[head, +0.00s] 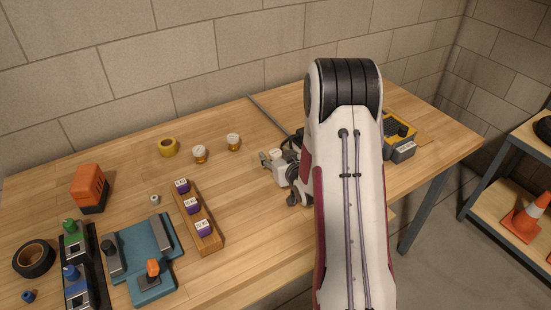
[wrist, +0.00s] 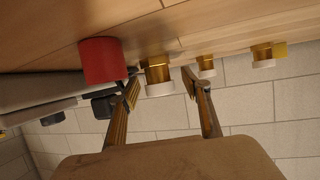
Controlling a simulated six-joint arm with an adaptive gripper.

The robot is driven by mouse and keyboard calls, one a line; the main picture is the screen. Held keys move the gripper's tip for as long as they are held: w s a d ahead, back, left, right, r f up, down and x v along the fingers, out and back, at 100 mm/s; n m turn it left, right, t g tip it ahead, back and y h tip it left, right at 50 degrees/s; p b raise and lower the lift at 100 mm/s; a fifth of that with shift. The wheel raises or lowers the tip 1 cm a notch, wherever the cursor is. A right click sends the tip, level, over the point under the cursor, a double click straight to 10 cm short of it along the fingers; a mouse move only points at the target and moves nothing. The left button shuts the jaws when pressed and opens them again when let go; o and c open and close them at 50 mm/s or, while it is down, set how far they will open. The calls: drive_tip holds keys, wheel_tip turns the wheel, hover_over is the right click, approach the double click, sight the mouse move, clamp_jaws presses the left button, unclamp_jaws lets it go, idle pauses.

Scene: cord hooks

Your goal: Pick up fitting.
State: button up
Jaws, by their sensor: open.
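In the wrist view, which looks upside down, a brass fitting with a white cap (wrist: 157,72) stands on the wooden table between the fingertips of my open gripper (wrist: 160,84). I cannot tell whether a finger touches it. In the head view two white-capped brass fittings (head: 200,154) (head: 233,142) stand left of my gripper (head: 268,160). The fitting between my fingers is not clearly visible there, and my arm covers much of that area.
A red cylinder (wrist: 102,61) stands close to the left finger in the wrist view. A yellow-grey device (head: 399,134) is behind my arm.

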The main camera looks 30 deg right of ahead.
sight(276, 152)
drive_tip(key=c, duration=1.3)
drive_tip(key=shift+o, duration=0.2)
drive_tip(key=shift+r, duration=0.15)
drive_tip(key=shift+r, duration=4.85)
